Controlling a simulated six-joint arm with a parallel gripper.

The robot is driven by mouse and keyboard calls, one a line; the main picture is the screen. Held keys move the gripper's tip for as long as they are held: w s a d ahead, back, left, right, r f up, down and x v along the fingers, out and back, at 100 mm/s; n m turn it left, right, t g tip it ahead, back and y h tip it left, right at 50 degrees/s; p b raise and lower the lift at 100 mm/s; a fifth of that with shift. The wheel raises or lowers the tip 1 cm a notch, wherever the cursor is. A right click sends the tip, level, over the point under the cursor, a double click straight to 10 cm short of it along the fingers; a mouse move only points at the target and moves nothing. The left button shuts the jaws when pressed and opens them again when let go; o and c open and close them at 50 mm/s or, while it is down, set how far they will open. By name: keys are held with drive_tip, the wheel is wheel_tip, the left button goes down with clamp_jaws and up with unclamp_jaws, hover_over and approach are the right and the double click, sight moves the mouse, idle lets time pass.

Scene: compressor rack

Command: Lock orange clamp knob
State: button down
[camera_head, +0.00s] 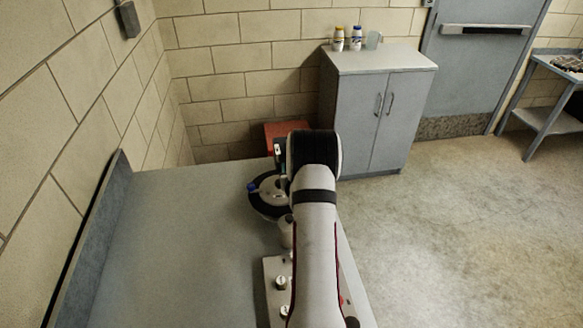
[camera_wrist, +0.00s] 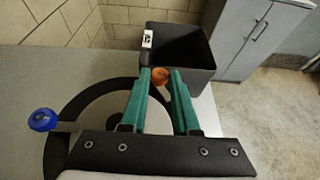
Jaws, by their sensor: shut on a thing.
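The orange clamp knob (camera_wrist: 160,76) shows in the wrist view between the tips of my gripper's two green fingers. My gripper (camera_wrist: 161,78) is shut on the knob, with a finger on each side of it. Beneath the fingers is a round grey disc (camera_wrist: 97,112) with a black rim. A blue knob (camera_wrist: 42,119) on a short rod sits at the disc's left side. In the head view the disc's black rim (camera_head: 262,207) and the blue knob (camera_head: 252,187) show left of my arm. The arm hides the orange knob and most of the gripper there.
A dark open bin (camera_wrist: 183,57) stands just beyond the fingertips. A red-orange box-like surface (camera_head: 285,130) shows past the bench's far end. The grey bench (camera_head: 190,240) is clear on the left. A plate with small knobs (camera_head: 270,268) lies nearer. A grey cabinet (camera_head: 385,110) stands behind.

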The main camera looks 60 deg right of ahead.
drive_tip(key=shift+w+m+h, duration=0.15)
drive_tip(key=shift+m+h, duration=0.15)
drive_tip(key=c, duration=0.6)
unclamp_jaws()
drive_tip(key=shift+c, duration=0.2)
drive_tip(key=v, duration=1.6)
drive_tip(key=shift+w+r, duration=0.2)
drive_tip(key=shift+r, duration=0.05)
